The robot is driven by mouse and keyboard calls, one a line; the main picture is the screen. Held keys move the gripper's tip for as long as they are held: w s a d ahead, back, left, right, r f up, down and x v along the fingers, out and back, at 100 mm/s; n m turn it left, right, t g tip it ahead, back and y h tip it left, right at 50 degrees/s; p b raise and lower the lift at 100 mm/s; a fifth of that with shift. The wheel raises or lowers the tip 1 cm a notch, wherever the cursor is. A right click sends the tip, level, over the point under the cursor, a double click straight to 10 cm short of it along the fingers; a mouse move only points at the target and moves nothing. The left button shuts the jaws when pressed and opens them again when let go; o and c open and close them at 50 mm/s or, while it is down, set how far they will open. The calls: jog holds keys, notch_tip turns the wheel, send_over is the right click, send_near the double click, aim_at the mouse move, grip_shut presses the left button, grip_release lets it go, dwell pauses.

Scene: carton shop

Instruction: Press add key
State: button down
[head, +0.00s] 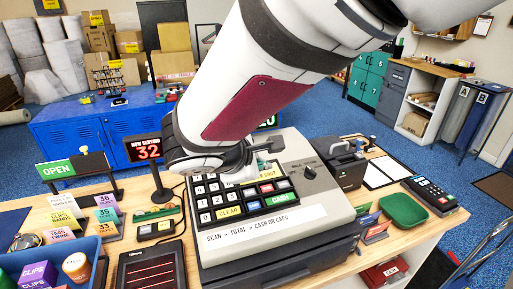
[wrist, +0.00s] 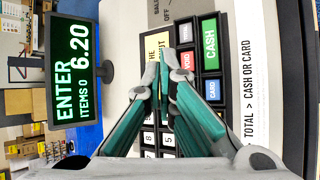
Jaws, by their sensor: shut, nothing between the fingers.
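The cash register (head: 325,205) stands on the counter, its keypad facing up. White number keys (head: 212,201), a yellow CLEAR key (head: 229,212) and a green CASH key (head: 279,199) show in the head view. In the wrist view are the CASH key (wrist: 209,39), a red VOID key (wrist: 187,61) and a blue CARD key (wrist: 213,90). My gripper (wrist: 160,68) is shut and empty, its fingertips over the keypad beside a partly covered yellow label. I cannot make out the add key; the fingers hide some keys. Contact cannot be told. The register display (wrist: 78,70) reads ENTER, 6.20, ITEMS 0.
A red-lit sign (head: 147,149) reading 32 stands left of the register. A card terminal (head: 430,194) and green tray (head: 404,210) lie to the right. A blue bin (head: 86,249) is at front left. Blue cabinets (head: 75,140) stand behind.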

jog(key=shift+s+a+r+t+h, duration=0.1)
jog(key=shift+a+r+t+h, duration=0.1)
jog(key=shift+r, duration=0.3)
jog(key=shift+a+r+t+h, duration=0.1)
jog(key=shift+r+t+h, duration=0.1)
jog(key=shift+r, duration=0.3)
jog(key=b, duration=0.5)
send_over(250, 193)
jog(key=s, duration=0.1)
jog(key=f, duration=0.8)
jog(key=shift+s+d, duration=0.15)
jog(key=shift+d, duration=0.2)
jog(key=shift+f+b, duration=0.35)
jog(key=shift+b, duration=0.1)
jog(key=shift+f+b, duration=0.4)
